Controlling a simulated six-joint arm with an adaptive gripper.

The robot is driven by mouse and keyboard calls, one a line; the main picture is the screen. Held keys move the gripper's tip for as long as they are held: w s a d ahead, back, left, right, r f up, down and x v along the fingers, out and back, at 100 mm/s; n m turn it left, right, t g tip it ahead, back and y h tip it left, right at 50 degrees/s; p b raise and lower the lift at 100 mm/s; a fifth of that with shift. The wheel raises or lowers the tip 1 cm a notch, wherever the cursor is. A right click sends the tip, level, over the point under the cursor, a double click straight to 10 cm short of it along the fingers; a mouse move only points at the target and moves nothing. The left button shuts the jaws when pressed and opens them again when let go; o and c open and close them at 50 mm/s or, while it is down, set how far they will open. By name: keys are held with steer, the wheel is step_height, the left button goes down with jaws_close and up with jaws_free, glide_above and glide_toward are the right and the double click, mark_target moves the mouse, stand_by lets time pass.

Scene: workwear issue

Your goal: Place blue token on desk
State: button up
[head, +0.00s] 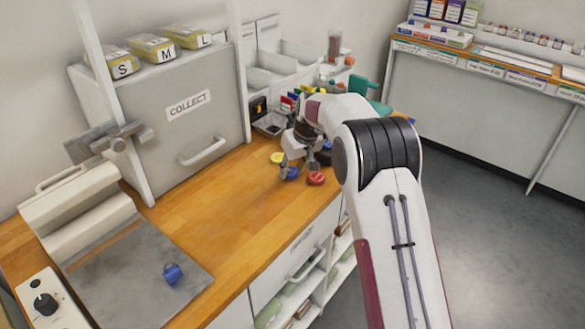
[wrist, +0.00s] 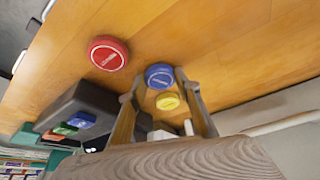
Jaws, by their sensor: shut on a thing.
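The blue token (head: 291,174) is a round disc near the right-hand edge of the wooden desk (head: 215,215). My gripper (head: 286,164) reaches down over it, and its fingers are shut on it. In the wrist view the blue token (wrist: 160,75) sits between the fingertips of my gripper (wrist: 155,86). It is at or very close to the desk surface; I cannot tell if it touches. A red token (head: 316,178) lies beside it on the desk, and a yellow token (head: 278,158) lies just behind it. Both also show in the wrist view.
A grey cabinet marked COLLECT (head: 190,105) stands behind the desk. A dark tray (head: 272,122) and small coloured items crowd the back right. A grey mat (head: 125,265) with a small blue object (head: 173,273) lies at front left. The desk's middle is clear.

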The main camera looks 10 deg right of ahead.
steer(key=shift+f, duration=0.15)
steer(key=o, duration=1)
steer(key=shift+c, duration=0.2)
steer(key=v, duration=1.2)
steer(key=shift+s, duration=0.1)
